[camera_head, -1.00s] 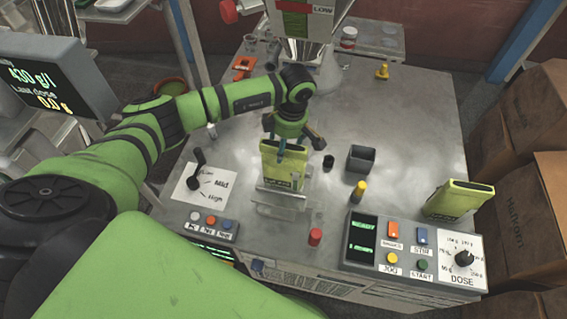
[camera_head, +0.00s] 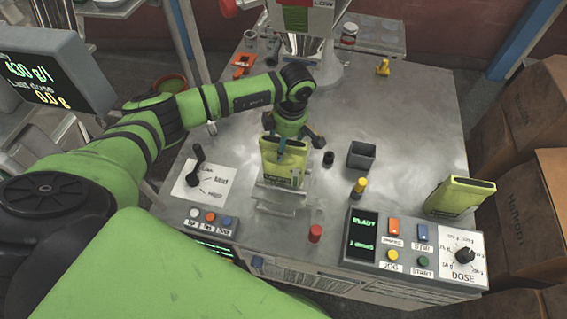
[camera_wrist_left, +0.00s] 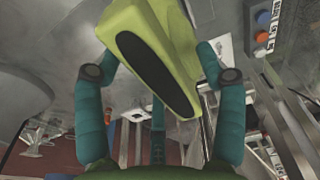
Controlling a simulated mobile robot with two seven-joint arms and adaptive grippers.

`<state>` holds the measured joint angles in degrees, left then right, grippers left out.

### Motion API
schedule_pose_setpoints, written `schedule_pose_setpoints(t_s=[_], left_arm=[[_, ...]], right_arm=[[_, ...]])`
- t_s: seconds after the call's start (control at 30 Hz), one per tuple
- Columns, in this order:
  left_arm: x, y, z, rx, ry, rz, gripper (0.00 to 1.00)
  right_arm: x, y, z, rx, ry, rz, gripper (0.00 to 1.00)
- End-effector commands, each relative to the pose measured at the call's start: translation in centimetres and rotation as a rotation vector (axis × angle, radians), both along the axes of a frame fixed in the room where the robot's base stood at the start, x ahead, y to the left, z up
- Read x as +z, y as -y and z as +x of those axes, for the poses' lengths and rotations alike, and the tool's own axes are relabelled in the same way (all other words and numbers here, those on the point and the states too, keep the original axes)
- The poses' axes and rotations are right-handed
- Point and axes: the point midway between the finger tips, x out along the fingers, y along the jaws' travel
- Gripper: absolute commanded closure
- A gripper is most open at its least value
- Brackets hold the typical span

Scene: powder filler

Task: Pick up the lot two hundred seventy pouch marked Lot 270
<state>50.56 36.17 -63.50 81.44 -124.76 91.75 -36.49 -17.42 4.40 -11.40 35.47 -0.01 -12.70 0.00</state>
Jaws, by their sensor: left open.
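A yellow-green pouch (camera_head: 280,170) stands upright on a clear stand (camera_head: 276,199) near the table's front. In the left wrist view the same pouch (camera_wrist_left: 130,25) shows a dark oval opening and lies between my fingers. My left gripper (camera_head: 291,139) is at the pouch's far side, with fingers spread around it. In the left wrist view the gripper (camera_wrist_left: 160,85) is open, and I cannot tell whether its fingers touch the pouch. A second similar pouch (camera_head: 460,197) stands behind the dose panel at the right. I cannot read a lot number on either pouch. My right gripper is not in view.
A control panel (camera_head: 408,237) with buttons and a dose dial stands at the front right. A red-capped item (camera_head: 315,234), a yellow-topped item (camera_head: 359,187) and a dark square cup (camera_head: 361,157) are near the stand. The table's back right is mostly clear. Cardboard boxes (camera_head: 534,200) stand beyond the right edge.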

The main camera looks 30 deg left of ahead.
Motion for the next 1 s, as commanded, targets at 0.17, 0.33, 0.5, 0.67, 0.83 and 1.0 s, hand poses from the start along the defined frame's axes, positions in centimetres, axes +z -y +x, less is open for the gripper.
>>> schedule_pose_setpoints(t_s=[0.17,0.33,0.5,0.67,0.83,1.0], left_arm=[[0.02,-0.01,0.01,0.000,0.000,0.000,0.29],[0.02,-0.01,0.00,0.000,0.000,0.000,0.77],[-0.07,-0.01,-0.06,0.000,-0.001,0.001,1.00],[-0.11,-0.01,-0.09,0.000,-0.002,0.000,1.00],[-0.14,0.00,-0.15,0.000,-0.004,0.001,1.00],[0.43,0.02,-0.22,0.000,-0.006,0.000,1.00]], right_arm=[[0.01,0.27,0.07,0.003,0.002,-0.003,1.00],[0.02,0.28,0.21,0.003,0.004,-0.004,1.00],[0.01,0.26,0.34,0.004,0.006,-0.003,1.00],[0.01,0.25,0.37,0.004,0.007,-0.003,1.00],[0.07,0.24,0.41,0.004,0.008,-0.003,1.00],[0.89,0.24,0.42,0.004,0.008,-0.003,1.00]])
